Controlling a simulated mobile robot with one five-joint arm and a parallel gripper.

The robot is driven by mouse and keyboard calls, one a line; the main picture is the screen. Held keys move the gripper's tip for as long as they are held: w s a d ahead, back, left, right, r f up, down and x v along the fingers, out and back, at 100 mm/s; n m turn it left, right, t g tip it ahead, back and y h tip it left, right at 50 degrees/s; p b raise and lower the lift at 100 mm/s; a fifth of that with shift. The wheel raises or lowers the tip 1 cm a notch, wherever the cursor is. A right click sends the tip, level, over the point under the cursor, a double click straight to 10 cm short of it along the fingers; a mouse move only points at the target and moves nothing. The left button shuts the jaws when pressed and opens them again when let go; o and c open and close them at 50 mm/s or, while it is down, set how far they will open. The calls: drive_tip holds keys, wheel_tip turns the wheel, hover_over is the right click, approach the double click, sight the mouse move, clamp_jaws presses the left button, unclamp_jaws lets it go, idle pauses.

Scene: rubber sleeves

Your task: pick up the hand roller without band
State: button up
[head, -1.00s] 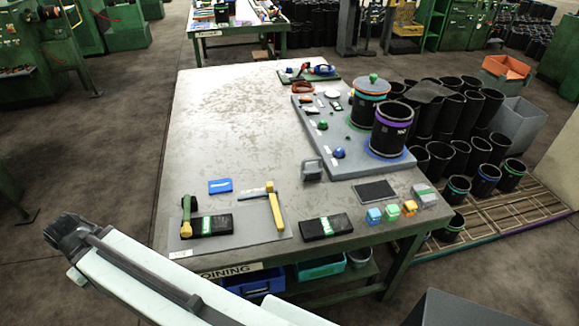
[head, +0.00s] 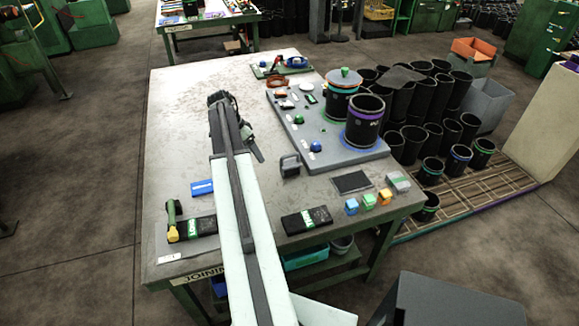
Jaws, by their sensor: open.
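A hand roller (head: 174,221) with a green and yellow body lies at the front left of the table, beside a black block with a green label (head: 196,228). A second, yellow hand roller seen earlier is now hidden behind my arm. The picture is too small to tell which roller has a band. My gripper (head: 236,120) is dark, open and empty. It appears over the middle of the table, beyond the rollers and left of the grey board.
The grey board (head: 345,161) holds black sleeves (head: 364,120) and small parts at the right. A grey block (head: 290,165), a black labelled block (head: 306,220) and coloured cubes (head: 368,201) lie nearer. The table's (head: 185,120) back left is clear.

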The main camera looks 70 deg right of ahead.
sight(293, 162)
drive_tip(key=s+d+m, duration=0.1)
drive_tip(key=s+d, duration=0.1)
drive_tip(key=s, duration=0.1)
drive_tip(key=s+d+m, duration=0.1)
drive_tip(key=s+d, duration=0.1)
drive_tip(key=s, duration=0.1)
drive_tip(key=s+d+m+g, duration=0.1)
drive_tip(key=s+d+m, duration=0.1)
drive_tip(key=s+d, duration=0.1)
drive_tip(key=shift+s+r+y, duration=0.3)
drive_tip(key=shift+s, duration=0.05)
drive_tip(key=shift+b+x, duration=1)
drive_tip(key=shift+b, duration=0.05)
drive_tip(key=b+x, duration=0.2)
drive_tip(key=x, duration=0.1)
drive_tip(key=b+x, duration=0.3)
drive_tip(key=shift+s+a, duration=0.1)
drive_tip(key=shift+a, duration=0.1)
drive_tip(key=shift+r, duration=0.25)
clamp_jaws()
